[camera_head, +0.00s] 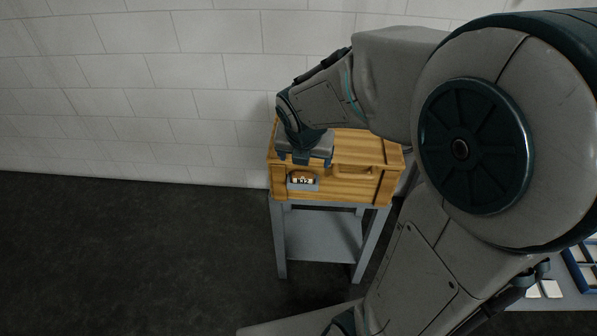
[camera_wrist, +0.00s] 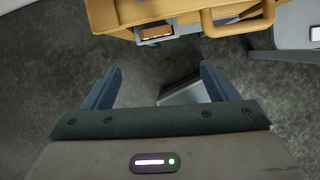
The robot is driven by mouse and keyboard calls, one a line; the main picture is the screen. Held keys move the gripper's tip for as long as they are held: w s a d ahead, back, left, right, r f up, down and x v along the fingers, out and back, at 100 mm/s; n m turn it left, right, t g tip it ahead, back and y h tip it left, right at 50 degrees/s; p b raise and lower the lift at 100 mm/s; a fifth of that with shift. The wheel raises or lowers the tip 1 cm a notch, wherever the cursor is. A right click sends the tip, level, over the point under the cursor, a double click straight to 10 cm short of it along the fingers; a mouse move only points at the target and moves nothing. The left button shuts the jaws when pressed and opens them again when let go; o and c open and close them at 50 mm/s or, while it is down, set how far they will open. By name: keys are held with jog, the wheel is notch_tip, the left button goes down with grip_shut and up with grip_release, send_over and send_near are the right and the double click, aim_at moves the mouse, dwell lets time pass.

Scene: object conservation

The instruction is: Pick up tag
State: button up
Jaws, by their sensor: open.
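A small tag (camera_head: 303,181) with a pale marking on a dark ground sits in a grey frame at the lower left of a wooden crate's front face. In the wrist view a grey-framed piece (camera_wrist: 153,33), seemingly the same tag, shows at the top, seen at a steep angle. My gripper (camera_head: 302,158) is just above the tag at the crate's front edge. In the wrist view my gripper (camera_wrist: 158,80) is open, with two blue fingers apart and nothing between them. I cannot tell whether it touches the crate.
The wooden crate (camera_head: 345,190) stands on a grey stand (camera_head: 279,240) with a lower shelf. A wooden handle (camera_head: 356,173) juts from its front, right of the tag. A white block wall (camera_head: 190,60) is behind. Dark floor (camera_head: 130,260) is clear at the left.

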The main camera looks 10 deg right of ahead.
aim_at(303, 176)
jog(key=shift+n, duration=0.7)
jog(key=x, duration=0.4)
jog(key=b+x, duration=0.1)
jog(key=x, duration=0.4)
jog(key=b+x, duration=0.1)
jog(key=x, duration=0.4)
jog(key=shift+w+a+f, duration=0.1)
jog(key=shift+w+a, duration=0.15)
jog(key=shift+w, duration=0.2)
jog(key=c, duration=1.1)
